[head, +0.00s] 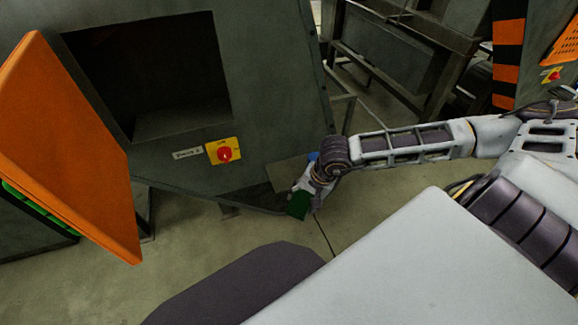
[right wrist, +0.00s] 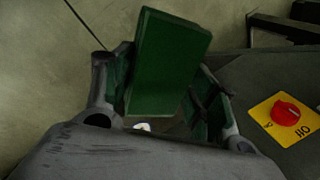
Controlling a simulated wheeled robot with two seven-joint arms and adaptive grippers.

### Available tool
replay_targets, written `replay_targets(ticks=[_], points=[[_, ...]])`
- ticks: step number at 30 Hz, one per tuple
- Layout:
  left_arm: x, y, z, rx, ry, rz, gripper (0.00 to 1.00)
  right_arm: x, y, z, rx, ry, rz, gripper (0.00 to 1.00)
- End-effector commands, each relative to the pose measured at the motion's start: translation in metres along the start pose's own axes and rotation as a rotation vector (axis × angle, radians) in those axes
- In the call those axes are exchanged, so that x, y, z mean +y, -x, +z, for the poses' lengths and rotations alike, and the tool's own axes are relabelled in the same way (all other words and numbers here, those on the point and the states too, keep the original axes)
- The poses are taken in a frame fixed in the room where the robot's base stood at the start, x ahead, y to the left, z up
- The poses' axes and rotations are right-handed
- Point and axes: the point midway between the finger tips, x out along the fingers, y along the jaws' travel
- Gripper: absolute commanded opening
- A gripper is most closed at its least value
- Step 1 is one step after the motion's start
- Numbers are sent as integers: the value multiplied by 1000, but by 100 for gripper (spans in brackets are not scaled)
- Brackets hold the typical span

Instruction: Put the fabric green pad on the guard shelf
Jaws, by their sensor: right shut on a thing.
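The green pad (head: 298,205) is a dark green block held at the end of my right arm, low in front of the grey machine. My right gripper (head: 305,190) is shut on it. In the right wrist view the pad (right wrist: 168,62) is tilted and sticks out past the fingers of the gripper (right wrist: 163,95). No part is clearly marked as the guard shelf. A small flat ledge (head: 288,174) shows beside the right gripper on the machine's lower side; I cannot tell whether it is the shelf. My left gripper is not in view.
The grey machine (head: 270,110) has a dark square opening (head: 150,75) and a red knob on a yellow plate (head: 224,151). A large orange panel (head: 65,140) stands out at the left. Metal frames (head: 385,60) stand behind my right arm. Bare floor (head: 190,235) lies below the machine.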

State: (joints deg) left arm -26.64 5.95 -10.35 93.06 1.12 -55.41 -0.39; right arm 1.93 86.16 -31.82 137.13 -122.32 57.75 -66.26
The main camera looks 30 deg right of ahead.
Motion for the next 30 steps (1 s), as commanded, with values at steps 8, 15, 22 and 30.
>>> replay_targets(ticks=[8,15,22,30], points=[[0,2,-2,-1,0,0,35,-20,-6,-19,-1,-3,-4,34],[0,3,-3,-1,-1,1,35,-37,-10,-36,-2,-2,-3,34],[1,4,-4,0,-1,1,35,-53,-15,-53,-3,-2,-2,34],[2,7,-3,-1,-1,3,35,-73,-22,-74,-3,-2,-2,34]])
